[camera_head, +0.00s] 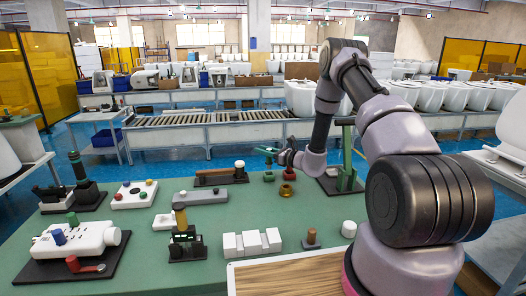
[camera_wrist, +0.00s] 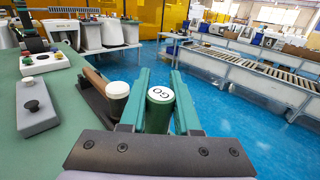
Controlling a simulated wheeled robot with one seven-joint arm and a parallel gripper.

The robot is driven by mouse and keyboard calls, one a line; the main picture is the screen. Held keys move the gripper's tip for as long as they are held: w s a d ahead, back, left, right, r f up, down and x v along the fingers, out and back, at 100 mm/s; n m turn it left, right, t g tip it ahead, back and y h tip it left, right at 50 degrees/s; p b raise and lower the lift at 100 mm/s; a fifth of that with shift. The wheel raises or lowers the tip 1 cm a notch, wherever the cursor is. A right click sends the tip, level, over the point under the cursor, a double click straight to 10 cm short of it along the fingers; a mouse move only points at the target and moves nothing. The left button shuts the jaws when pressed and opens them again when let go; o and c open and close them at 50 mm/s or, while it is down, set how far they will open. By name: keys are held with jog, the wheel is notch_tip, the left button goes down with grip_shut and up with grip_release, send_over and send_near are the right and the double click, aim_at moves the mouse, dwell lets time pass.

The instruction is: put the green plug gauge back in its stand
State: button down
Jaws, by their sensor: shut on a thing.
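The green plug gauge (camera_wrist: 158,112) stands between the two teal fingers of my gripper (camera_wrist: 158,80) in the wrist view. Its white top reads "GO". In the head view my gripper (camera_head: 268,151) points left above the green bench, and the gauge's lower green part (camera_head: 268,176) shows beneath the fingers. A long brown block on a dark base (camera_head: 213,178) lies left of the gripper, with a white-topped piece at its right end. It also shows in the wrist view (camera_wrist: 96,80), left of the gauge. I cannot tell for certain whether this block is the stand.
The green bench (camera_head: 130,262) carries a grey bar (camera_head: 201,196), a white notched block (camera_head: 251,243) and a brass-coloured ring (camera_head: 287,190) right of the gauge. A green post stand (camera_head: 346,160) rises behind my arm. A roller conveyor (camera_head: 200,130) runs beyond the bench.

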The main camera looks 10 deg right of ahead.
jog(key=shift+f, duration=2.25)
jog(key=c, duration=0.5)
grip_release()
jog(key=shift+c, duration=0.2)
jog(key=shift+d, duration=0.1)
jog(key=v, duration=1)
jog(key=shift+s+d, duration=0.2)
jog(key=shift+s, duration=0.1)
